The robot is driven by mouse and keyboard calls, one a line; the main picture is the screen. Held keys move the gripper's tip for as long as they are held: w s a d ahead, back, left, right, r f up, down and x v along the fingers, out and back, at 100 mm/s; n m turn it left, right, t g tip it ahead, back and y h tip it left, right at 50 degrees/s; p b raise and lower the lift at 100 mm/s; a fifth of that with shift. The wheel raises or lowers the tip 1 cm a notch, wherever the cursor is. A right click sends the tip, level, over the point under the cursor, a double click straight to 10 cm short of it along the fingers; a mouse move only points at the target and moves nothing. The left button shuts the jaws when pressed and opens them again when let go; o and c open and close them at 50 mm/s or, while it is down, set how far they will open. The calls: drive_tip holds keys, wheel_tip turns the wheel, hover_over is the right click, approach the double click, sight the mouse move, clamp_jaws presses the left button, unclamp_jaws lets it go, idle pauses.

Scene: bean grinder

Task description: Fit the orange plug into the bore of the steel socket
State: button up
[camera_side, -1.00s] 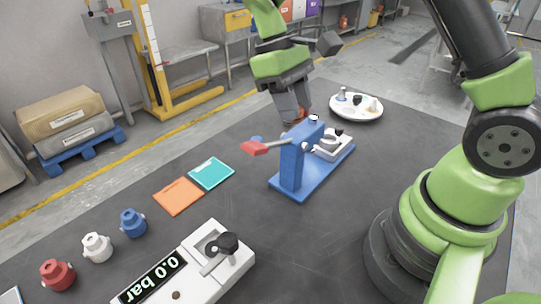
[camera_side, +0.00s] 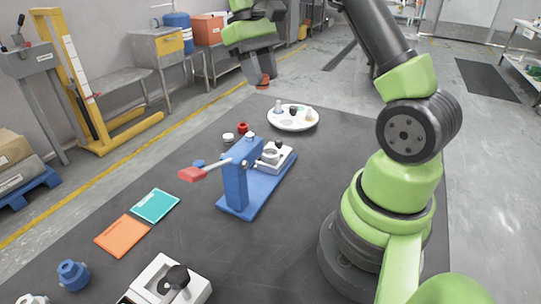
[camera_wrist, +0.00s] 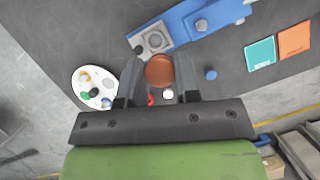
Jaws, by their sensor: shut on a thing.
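My gripper (camera_side: 263,80) is raised above the far part of the dark table, beyond the blue lever press. It is shut on the orange-brown plug (camera_wrist: 160,71), whose round end shows between the two fingers in the wrist view. In the side view only a small part of the plug (camera_side: 264,84) shows below the fingers. A pale metal block with a round recess (camera_wrist: 154,40) sits on the blue base. It may be the steel socket; I cannot tell for sure. It also shows beside the press in the side view (camera_side: 281,157). The plug is apart from it.
The blue press (camera_side: 236,187) has a red-ended lever (camera_side: 192,174) sticking out left. A white round plate (camera_side: 293,124) with small parts stands behind it. Small red (camera_side: 243,128), white (camera_side: 228,138) and blue (camera_wrist: 211,73) pieces lie nearby. Orange (camera_side: 122,235) and teal (camera_side: 155,205) cards lie flat.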

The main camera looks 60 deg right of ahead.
sight(270, 155)
drive_tip(key=shift+m, duration=0.4)
drive_tip(key=d+f, duration=0.1)
drive_tip(key=f, duration=1.1)
drive_tip(key=d+f, duration=0.1)
drive_tip(key=f, duration=0.5)
drive_tip(key=shift+s+d+f, duration=0.25)
drive_tip(key=shift+s+d, duration=0.05)
drive_tip(key=shift+s, duration=0.05)
